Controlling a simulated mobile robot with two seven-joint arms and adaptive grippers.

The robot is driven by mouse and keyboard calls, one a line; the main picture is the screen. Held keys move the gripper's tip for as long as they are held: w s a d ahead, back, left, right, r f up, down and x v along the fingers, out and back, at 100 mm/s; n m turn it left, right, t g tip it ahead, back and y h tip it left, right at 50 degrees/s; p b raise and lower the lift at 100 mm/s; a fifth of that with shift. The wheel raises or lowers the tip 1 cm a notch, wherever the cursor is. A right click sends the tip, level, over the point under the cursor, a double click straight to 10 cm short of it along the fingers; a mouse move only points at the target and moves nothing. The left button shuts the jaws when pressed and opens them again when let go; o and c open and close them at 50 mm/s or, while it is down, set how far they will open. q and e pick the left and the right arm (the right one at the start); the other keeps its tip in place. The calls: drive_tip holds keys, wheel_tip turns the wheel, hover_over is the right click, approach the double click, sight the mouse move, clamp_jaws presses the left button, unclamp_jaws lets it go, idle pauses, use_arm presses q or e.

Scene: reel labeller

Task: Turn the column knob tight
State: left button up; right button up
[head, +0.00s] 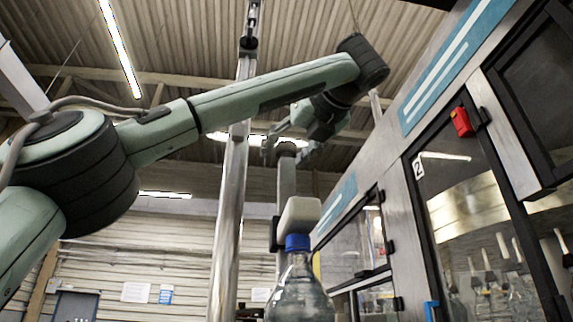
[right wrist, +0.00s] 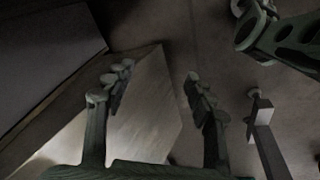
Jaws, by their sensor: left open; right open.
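In the head view a dark round knob (head: 287,149) sits at the top of a short grey column (head: 287,182). My left gripper (head: 289,150) reaches down to it from the upper right, at the end of the green arm. Its fingers are open and appear to lie on either side of the knob; I cannot tell whether they touch it. My right gripper (right wrist: 155,88) shows only in the right wrist view. It is open, with nothing between its fingers.
A tall metal post (head: 231,200) stands left of the column. A bottle with a blue cap (head: 298,243) and a white block (head: 299,216) are in front of it. A machine cabinet with glass doors (head: 470,215) and a red switch (head: 462,122) fills the right side.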

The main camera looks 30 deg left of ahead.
use_arm(q)
drive_tip(key=c, duration=1.2)
drive_tip(key=shift+f+m+t+h+b, duration=0.25)
drive_tip(key=shift+m+t+h+b, duration=0.4)
drive_tip(key=shift+b, duration=0.35)
drive_tip(key=m+t+h+b, duration=0.3)
drive_tip(key=m+t+h, duration=0.1)
drive_tip(key=h, duration=0.1)
drive_tip(key=shift+b, duration=0.3)
drive_tip(key=shift+r+m+t+h+b, duration=0.15)
drive_tip(key=shift+m+t+h+b, duration=0.4)
drive_tip(key=shift+m+h, duration=0.8)
use_arm(e)
drive_tip(key=w+r+t, duration=0.1)
drive_tip(key=w+r, duration=0.2)
drive_tip(key=r, duration=1.3)
drive_tip(key=shift+w+a+h, duration=0.2)
drive_tip(key=shift+a+h, duration=0.1)
drive_tip(key=shift+a, duration=0.05)
use_arm(q)
drive_tip(key=shift+h, duration=0.4)
use_arm(e)
drive_tip(key=shift+r, duration=0.1)
use_arm(q)
drive_tip(key=o, duration=1.2)
